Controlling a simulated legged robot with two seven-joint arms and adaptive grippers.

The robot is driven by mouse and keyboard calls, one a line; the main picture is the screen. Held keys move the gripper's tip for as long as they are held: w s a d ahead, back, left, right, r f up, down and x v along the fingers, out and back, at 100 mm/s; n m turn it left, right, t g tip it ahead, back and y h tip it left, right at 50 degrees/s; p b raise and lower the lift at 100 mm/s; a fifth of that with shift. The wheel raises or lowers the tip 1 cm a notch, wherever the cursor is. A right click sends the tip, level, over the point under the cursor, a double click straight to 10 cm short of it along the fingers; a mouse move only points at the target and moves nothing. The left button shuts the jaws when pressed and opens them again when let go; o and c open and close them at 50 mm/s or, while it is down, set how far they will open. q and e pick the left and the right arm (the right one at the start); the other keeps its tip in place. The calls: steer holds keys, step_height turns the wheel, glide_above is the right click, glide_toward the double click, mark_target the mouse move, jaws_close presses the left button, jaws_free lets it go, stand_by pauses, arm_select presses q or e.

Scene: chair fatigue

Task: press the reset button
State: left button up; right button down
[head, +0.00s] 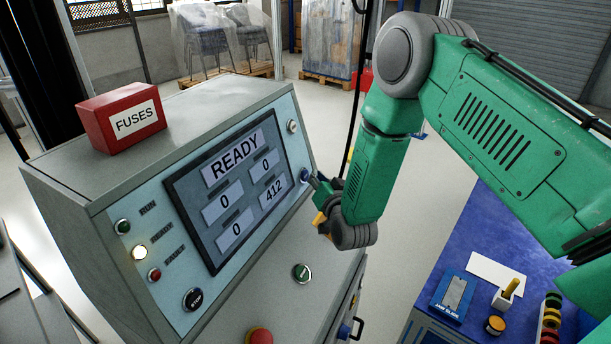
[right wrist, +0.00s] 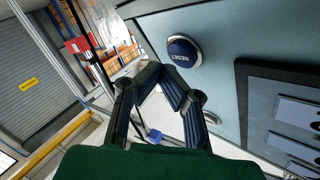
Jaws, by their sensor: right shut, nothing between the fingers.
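The reset button (right wrist: 183,51) is a round blue button with a silver rim and white lettering on the pale panel in the right wrist view. In the head view it shows as a small blue spot (head: 304,174) at the panel's right edge, right of the display (head: 240,190). My right gripper (head: 314,183) is shut and empty, with its fingertips close beside the button. In the right wrist view the fingertips (right wrist: 161,74) lie just below the button in the picture; I cannot tell whether they touch the panel. My left gripper is not in view.
A red FUSES box (head: 124,117) sits on the console. A blue bench (head: 455,230) stands right.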

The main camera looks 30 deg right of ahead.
steer(key=s+d, duration=0.1)
steer(key=s+d+p, duration=0.1)
steer(key=s+d+r+p, duration=0.1)
steer(key=s, duration=0.1)
steer(key=shift+r, duration=0.1)
steer(key=shift+a, duration=0.1)
stand_by(0.8)
